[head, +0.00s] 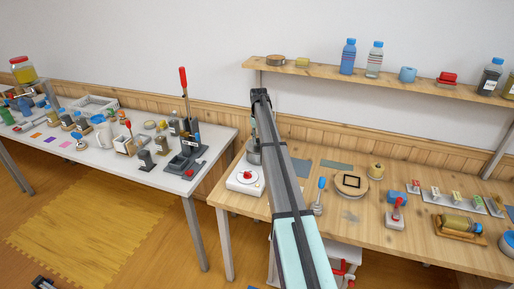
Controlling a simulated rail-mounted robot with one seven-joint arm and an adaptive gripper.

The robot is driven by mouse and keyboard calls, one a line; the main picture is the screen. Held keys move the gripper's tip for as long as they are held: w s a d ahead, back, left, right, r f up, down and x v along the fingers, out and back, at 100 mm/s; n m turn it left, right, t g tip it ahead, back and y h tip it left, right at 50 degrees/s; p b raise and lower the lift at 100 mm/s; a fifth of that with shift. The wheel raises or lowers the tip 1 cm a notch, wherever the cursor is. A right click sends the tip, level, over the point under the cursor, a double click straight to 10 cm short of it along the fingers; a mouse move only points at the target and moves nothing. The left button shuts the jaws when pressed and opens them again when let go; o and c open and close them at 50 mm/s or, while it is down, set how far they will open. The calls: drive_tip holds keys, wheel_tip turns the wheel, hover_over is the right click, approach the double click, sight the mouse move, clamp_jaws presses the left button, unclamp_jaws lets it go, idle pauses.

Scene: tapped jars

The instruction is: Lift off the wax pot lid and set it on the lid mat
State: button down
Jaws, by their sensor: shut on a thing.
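A grey metal pot (253,158), which looks like the wax pot, stands on a white hot plate (240,184) with a red knob at the left end of the wooden table. My arm crosses in front of its right side. My gripper (253,138) points down right above the pot and is shut on what appears to be its lid; the fingertips are small and partly hidden. I cannot tell whether the lid touches the pot. A grey-blue mat (336,164) lies flat and bare at the back of the table; another grey patch (301,168) shows right beside my arm.
A shelf (420,79) with bottles hangs above. A cluttered white table (150,182) stands to the left, across a gap.

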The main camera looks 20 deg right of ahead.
drive_tip(key=shift+r+p, duration=1.15)
drive_tip(key=shift+r, duration=1.95)
drive_tip(key=shift+f, duration=0.1)
